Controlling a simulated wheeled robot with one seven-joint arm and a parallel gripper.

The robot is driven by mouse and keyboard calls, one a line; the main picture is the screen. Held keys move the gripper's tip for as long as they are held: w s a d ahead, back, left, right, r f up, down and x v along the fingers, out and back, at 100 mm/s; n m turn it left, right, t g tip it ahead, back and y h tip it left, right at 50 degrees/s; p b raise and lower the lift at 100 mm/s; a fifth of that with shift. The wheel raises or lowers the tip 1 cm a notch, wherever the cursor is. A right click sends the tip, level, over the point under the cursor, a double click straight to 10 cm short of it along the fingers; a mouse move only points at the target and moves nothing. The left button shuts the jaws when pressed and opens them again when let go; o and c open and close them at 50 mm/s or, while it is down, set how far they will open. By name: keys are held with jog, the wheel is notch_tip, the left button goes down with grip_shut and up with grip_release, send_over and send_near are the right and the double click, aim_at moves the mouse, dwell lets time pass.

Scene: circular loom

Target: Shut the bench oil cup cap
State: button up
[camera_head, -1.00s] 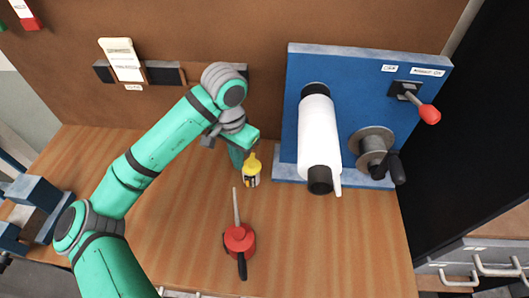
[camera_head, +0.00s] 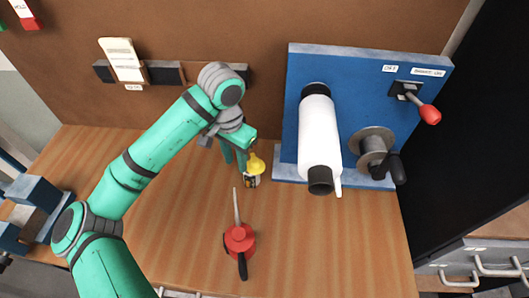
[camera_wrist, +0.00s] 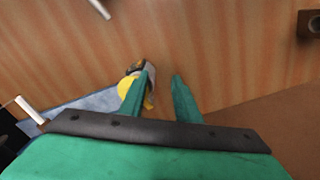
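The oil cup (camera_head: 250,182) is a small, dark-and-pale-banded cup on the wooden bench, left of the blue panel. Its yellow cap (camera_head: 257,164) shows on top; I cannot tell how far it is open. My gripper (camera_head: 236,163) is low beside the cup, on its left in the head view. In the wrist view, the two green fingers (camera_wrist: 162,74) are apart with bare bench between them. There the yellow cap (camera_wrist: 127,89) lies against or just behind the left finger, which hides part of it. Contact is unclear.
A red oil can (camera_head: 240,238) with a thin spout stands in front of the cup. The blue panel (camera_head: 350,75) carries a white roll (camera_head: 318,135), a crank (camera_head: 377,150) and a red-knobbed lever (camera_head: 428,114). The bench's front left is clear.

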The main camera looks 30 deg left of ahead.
jog(key=shift+s+d+f+g, duration=0.25)
jog(key=shift+s+f+g, duration=0.05)
jog(key=shift+s+f, duration=0.15)
notch_tip(320, 180, up, 7)
jog(key=shift+w+r, duration=0.15)
jog(key=shift+r, duration=0.05)
